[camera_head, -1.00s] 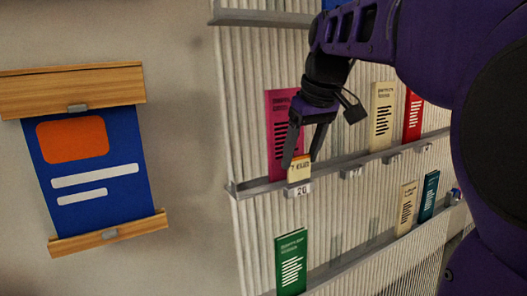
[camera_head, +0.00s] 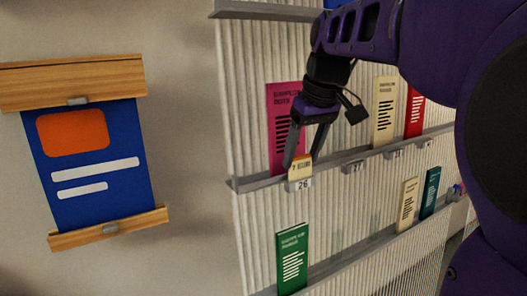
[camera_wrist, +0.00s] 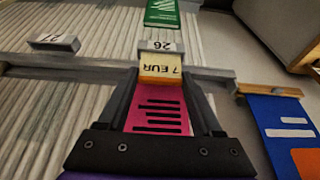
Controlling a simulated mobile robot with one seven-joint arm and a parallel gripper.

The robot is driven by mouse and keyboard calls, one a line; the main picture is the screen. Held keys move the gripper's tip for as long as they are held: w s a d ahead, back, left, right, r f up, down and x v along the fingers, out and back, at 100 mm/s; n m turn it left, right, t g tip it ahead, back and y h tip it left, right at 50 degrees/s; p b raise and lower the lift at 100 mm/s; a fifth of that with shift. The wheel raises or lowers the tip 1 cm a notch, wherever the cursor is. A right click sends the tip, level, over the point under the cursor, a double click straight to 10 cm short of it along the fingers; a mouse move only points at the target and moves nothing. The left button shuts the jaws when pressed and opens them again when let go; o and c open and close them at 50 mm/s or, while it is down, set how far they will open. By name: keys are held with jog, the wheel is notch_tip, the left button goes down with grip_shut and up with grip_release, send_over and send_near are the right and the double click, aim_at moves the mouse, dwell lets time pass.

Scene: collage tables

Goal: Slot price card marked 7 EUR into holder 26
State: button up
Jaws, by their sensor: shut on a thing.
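The cream price card marked 7 EUR (camera_head: 299,167) is upright between my fingertips. My gripper (camera_head: 301,160) is shut on it, pointing down at the shelf edge. Holder 26 (camera_head: 304,184), a small grey clip on the shelf edge, is directly below the card. In the wrist view the card (camera_wrist: 160,68) sits between the fingers (camera_wrist: 165,76), and its lower edge meets holder 26 (camera_wrist: 160,46). I cannot tell whether that edge is inside the slot.
A magenta leaflet (camera_head: 284,110) stands behind the card on the shelf. Holder 27 (camera_head: 353,167) and more holders run to the right. A green leaflet (camera_head: 292,262) stands on the lower shelf. A blue banner (camera_head: 130,193) hangs on the left wall.

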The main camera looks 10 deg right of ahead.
jog(key=shift+f+b, duration=0.4)
jog(key=shift+f, duration=0.2)
jog(key=o, duration=1.3)
jog(key=shift+o, duration=0.2)
jog(key=shift+r, duration=0.1)
